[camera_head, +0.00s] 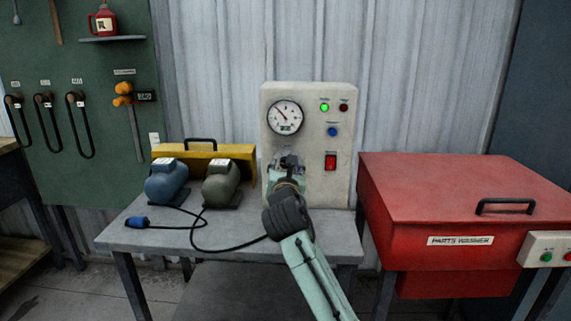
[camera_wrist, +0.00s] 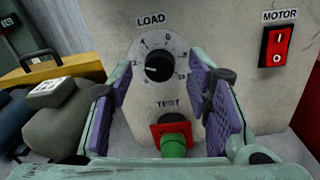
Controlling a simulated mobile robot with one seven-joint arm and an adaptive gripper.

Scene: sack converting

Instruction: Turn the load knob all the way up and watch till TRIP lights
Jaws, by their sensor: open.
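The load knob (camera_wrist: 158,67) is a black round knob on a white numbered dial under the word LOAD, seen in the wrist view. My gripper (camera_wrist: 165,95) is open, its two purple-padded fingers to either side of the dial's lower part, with nothing between them touching the knob that I can see. In the head view my gripper (camera_head: 290,165) hides the knob on the test panel (camera_head: 345,130). On that panel a green lamp (camera_head: 324,107) is lit and a dark red lamp (camera_head: 344,107) beside it looks unlit. Their labels are too small to read.
Below the knob a green plug (camera_wrist: 174,146) sits in the red TEST socket. The red MOTOR switch (camera_wrist: 277,46) is to the right. A round gauge (camera_head: 285,117) and a blue button (camera_head: 332,131) are on the panel. Two motors (camera_head: 167,182) stand left on the bench.

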